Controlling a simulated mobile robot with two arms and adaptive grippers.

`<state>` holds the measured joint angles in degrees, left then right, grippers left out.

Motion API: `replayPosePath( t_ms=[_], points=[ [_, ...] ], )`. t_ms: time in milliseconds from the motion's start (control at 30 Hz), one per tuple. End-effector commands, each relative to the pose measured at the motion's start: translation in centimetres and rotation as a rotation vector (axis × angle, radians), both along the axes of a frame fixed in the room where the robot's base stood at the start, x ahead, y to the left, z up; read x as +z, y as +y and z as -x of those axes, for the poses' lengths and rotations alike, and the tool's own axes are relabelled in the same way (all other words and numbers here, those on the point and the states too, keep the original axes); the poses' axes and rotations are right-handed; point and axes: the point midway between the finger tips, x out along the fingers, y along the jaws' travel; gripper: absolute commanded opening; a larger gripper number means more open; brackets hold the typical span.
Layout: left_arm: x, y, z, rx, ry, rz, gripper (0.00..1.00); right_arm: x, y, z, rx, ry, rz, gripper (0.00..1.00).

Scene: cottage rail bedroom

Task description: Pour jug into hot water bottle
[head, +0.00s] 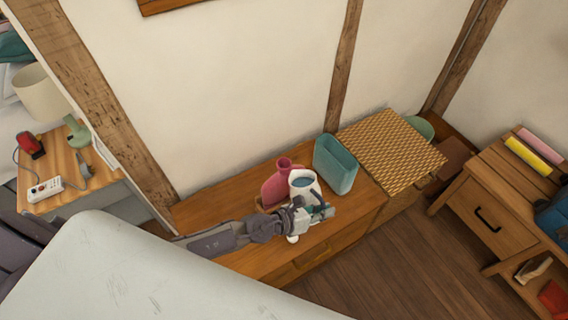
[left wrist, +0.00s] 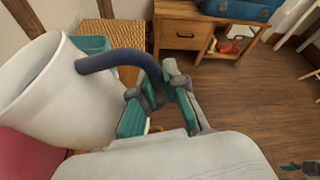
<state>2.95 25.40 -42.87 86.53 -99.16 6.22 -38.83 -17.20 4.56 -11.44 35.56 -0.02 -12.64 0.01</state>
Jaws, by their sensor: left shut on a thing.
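The white jug (head: 304,185) has a dark blue handle, clear in the left wrist view (left wrist: 122,62). Its mouth faces up, with a bluish inside. My left gripper (head: 322,212) is shut on the handle, at the jug's near right side. The pinkish-red hot water bottle (head: 277,189) stands upright on the wooden dresser, directly left of the jug, its neck up. The jug hides part of it, and I cannot tell whether they touch. In the left wrist view the bottle (left wrist: 25,158) shows below the jug. A small teal and dark gripper tip, probably my right, shows at that view's lower right corner.
A teal open bin (head: 336,165) stands on the dresser (head: 215,205) just right of the jug. A woven box (head: 392,150) is beyond it. A pale bed-like surface (head: 150,270) fills the near left. A wooden desk (head: 490,205) stands right, past open floor.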

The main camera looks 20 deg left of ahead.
Motion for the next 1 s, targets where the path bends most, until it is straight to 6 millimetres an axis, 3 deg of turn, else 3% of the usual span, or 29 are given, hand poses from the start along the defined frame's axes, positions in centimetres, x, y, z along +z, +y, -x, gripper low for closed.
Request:
replayPosePath(
  t_ms=[400,1000],
  points=[
    [2.0,1.0,-0.9,0.0,0.061,0.099,0.0,-0.9,0.0,0.0,0.0,0.0,0.0,0.4],
    [3.3,1.8,-1.4,-0.001,0.109,0.165,0.0,-1.7,0.0,0.0,0.0,-0.001,0.0,0.4]
  ],
)
